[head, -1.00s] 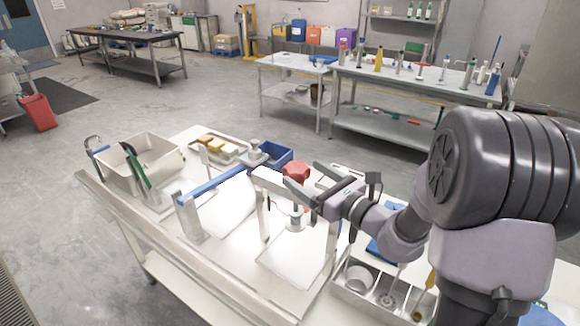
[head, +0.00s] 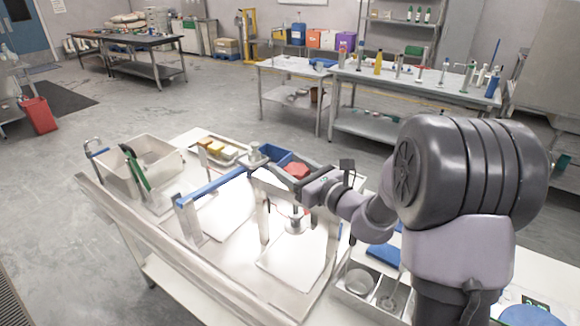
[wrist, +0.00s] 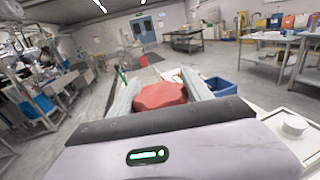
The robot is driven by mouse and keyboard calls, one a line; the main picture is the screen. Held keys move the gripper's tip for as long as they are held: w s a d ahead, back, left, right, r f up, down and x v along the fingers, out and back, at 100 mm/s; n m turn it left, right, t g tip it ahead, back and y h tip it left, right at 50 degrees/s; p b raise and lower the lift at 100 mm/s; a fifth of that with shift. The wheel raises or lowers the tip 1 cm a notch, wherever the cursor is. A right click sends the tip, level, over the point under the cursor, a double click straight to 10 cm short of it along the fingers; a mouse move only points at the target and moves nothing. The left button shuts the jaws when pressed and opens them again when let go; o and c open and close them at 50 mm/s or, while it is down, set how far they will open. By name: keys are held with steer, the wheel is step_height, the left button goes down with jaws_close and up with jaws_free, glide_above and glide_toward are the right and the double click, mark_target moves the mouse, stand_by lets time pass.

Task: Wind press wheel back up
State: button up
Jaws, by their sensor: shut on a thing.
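The red press wheel (head: 297,170) sits at the top of the press, above a pale post (head: 264,222) and a flat base plate (head: 290,262). In the wrist view the red wheel (wrist: 160,96) lies between the two fingers. My gripper (wrist: 163,88) is shut on the wheel, one finger on each side. In the head view my gripper (head: 290,181) is at the wheel and partly covers it. A small round metal part (head: 295,222) stands below, over the base plate.
A blue-edged frame (head: 212,186) stands left of the press. A cream bin (head: 145,165) with a green-handled tool is at the far left. A blue bin (head: 280,154) is behind, and a grey divided tray (head: 365,295) is at the front right.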

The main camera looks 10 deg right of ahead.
mark_target(296, 176)
steer(key=shift+n+g+y, duration=0.3)
steer(key=shift+y, duration=0.1)
steer(key=shift+c, duration=0.2)
steer(key=n+g+y, duration=0.4)
steer(key=g+y, duration=0.1)
steer(key=shift+s+a+n, duration=0.35)
steer(key=shift+n, duration=0.05)
steer(key=n+g+y, duration=0.1)
steer(key=g, duration=0.1)
steer(key=n+g+y+p, duration=0.1)
steer(key=n+g, duration=0.2)
steer(key=g, duration=0.1)
steer(key=shift+s+a+g+y, duration=0.2)
steer(key=shift+s+g+y, duration=0.1)
steer(key=shift+s+y, duration=0.1)
steer(key=n+g+p, duration=0.2)
steer(key=g+p, duration=0.1)
steer(key=n+g+p, duration=0.1)
steer(key=shift+s+r+p, duration=0.3)
steer(key=shift+p, duration=0.05)
steer(key=n+g+p, duration=0.1)
steer(key=g+p, duration=0.1)
steer(key=p, duration=0.1)
steer(key=shift+s+f, duration=0.1)
steer(key=shift+s, duration=0.05)
steer(key=shift+n+g+p, duration=0.3)
steer(key=shift+p, duration=0.1)
steer(key=shift+f+g, duration=0.2)
steer(key=shift+g, duration=0.1)
